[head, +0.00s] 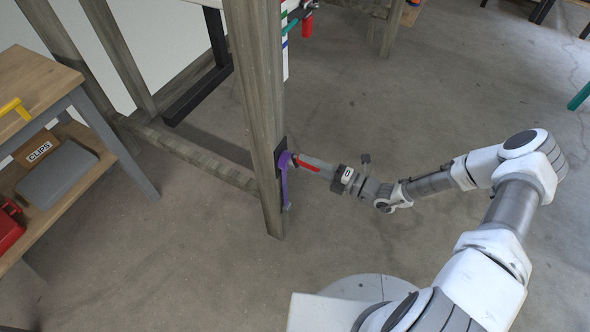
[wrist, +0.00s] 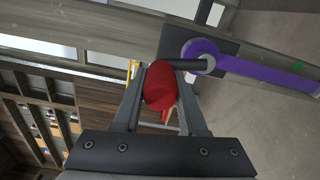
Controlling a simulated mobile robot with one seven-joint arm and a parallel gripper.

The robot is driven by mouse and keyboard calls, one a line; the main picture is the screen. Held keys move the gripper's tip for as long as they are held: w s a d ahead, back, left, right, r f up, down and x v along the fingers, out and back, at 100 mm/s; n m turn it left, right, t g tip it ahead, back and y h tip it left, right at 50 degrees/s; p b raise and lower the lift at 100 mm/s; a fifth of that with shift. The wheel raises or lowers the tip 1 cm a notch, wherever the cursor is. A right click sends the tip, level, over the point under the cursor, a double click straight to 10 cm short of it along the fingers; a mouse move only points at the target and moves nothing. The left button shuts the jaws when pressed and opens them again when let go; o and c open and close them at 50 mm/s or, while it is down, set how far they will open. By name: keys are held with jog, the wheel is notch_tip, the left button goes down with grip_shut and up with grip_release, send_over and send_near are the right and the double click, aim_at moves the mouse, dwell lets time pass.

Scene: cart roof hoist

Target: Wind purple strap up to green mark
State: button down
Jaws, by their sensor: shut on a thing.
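My gripper (head: 308,164) is shut on a red handle (head: 307,165), which also fills the jaws in the wrist view (wrist: 160,88). A dark rod (wrist: 192,65) joins the handle side to a round hub wound with purple strap (wrist: 200,56). In the wrist view the purple strap runs off to the right edge. In the head view the purple strap (head: 285,182) hangs down along the wooden post from a black plate (head: 284,157).
The wooden post (head: 260,110) stands close to my gripper's left. A workbench (head: 40,85) with a shelf holding a CLIPS box (head: 38,149), a grey case (head: 55,175) and a red item (head: 8,226) stands at left. Open concrete floor lies to the right.

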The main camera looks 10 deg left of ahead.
jog(key=shift+s+f, duration=0.1)
jog(key=shift+f, duration=0.2)
jog(key=shift+s+a+f, duration=0.25)
jog(key=shift+s+f, duration=0.3)
jog(key=shift+s, duration=0.1)
jog(key=shift+s+a+f, duration=0.25)
jog(key=shift+s+f, duration=0.3)
jog(key=shift+s, duration=0.05)
jog(key=f, duration=0.1)
jog(key=s+f+b, duration=0.1)
jog(key=f+b, duration=0.1)
jog(key=shift+s+a+f, duration=0.15)
jog(key=shift+a+f, duration=0.05)
jog(key=shift+a, duration=0.05)
